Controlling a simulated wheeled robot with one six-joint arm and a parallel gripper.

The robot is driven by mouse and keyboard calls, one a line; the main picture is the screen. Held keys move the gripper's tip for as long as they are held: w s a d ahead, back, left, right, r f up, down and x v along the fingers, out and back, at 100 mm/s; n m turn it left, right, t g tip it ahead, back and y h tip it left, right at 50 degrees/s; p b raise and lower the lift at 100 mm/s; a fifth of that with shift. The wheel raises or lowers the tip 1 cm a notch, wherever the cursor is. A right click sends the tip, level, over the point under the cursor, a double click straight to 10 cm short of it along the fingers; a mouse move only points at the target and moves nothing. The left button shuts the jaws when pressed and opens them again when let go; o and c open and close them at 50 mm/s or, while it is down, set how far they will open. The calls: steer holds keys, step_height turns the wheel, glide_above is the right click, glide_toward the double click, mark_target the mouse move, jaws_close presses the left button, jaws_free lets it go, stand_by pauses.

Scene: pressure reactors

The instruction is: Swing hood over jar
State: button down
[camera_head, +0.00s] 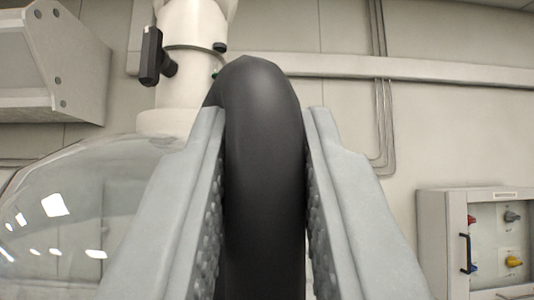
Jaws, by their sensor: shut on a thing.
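My gripper (265,135) fills the lower middle of the view, its two grey jaws with studded inner faces. The jaws are shut on a thick black rounded handle (265,130), which stands upright between them and curves back at its top. Behind and to the left is a clear glass dome (70,215) with bright reflections, perhaps the jar or the hood; I cannot tell which. A white cylindrical fitting (185,70) rises from the dome's top, with a black lever (151,55) on its left side. What the handle is fixed to is hidden.
A white box-shaped unit (55,65) is at the upper left. Pipes (380,90) run down and across the pale wall behind. A panel box (475,240) with red, blue, grey and yellow valves is at the lower right. Bare wall shows between handle and panel.

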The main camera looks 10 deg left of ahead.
steer(key=shift+w+d, duration=0.4)
steer(key=shift+d, duration=0.15)
steer(key=c, duration=1.3)
jaws_free()
steer(key=v, duration=1.7)
steer(key=shift+s, duration=0.15)
steer(key=shift+f, duration=0.15)
